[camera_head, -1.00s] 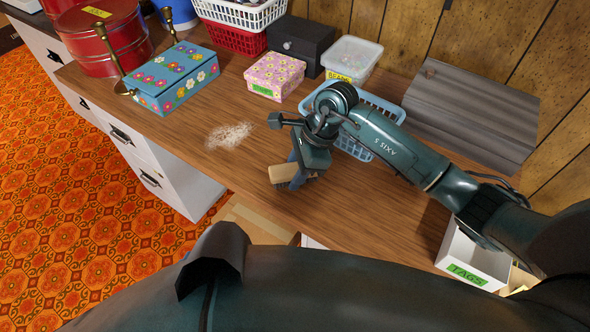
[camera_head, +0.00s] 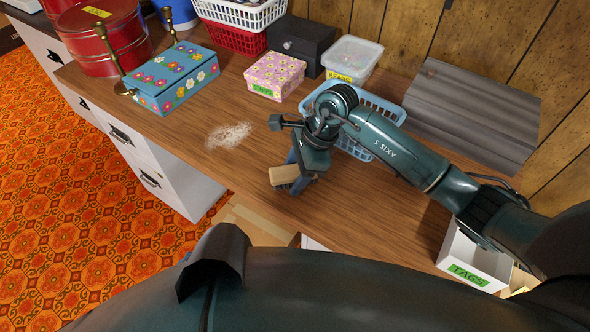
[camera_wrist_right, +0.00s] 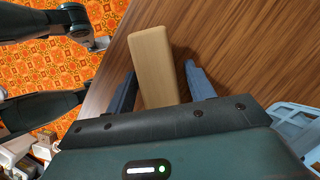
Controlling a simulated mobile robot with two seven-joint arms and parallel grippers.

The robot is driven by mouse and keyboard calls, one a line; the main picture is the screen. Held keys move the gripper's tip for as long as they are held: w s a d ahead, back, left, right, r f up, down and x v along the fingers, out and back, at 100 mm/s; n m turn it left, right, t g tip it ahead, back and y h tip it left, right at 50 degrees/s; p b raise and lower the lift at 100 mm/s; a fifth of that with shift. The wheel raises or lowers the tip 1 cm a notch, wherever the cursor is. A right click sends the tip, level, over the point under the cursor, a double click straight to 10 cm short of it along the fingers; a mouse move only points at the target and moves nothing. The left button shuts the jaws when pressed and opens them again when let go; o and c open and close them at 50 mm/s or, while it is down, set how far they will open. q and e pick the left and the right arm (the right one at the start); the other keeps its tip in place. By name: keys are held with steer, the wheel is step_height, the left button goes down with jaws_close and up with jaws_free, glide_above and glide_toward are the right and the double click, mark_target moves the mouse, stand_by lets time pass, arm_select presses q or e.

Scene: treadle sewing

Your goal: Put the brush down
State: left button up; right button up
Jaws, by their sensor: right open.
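The brush has a pale wooden back (camera_head: 285,174) and dark bristles, and is on the wooden worktop near its front edge. My right gripper (camera_head: 297,172) is right at the brush, pointing down. In the right wrist view, the brush's wooden back (camera_wrist_right: 153,66) lies between the two blue-grey fingers of the right gripper (camera_wrist_right: 160,88). The fingers are open, with a gap showing beside the brush. The bristle side is mostly hidden. My left gripper is not seen.
A pale dusty patch (camera_head: 229,135) lies left of the brush on the worktop (camera_head: 215,175). A blue flowered box (camera_head: 172,78), a pink flowered box (camera_head: 275,76) and a light-blue basket (camera_head: 385,108) stand behind. A white TAGS box (camera_head: 473,262) is at right.

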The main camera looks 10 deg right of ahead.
steer(key=shift+s+r+p, duration=0.1)
steer(key=shift+s+p, duration=0.1)
steer(key=shift+p, duration=0.1)
steer(key=v, duration=1.2)
steer(key=shift+w, duration=0.1)
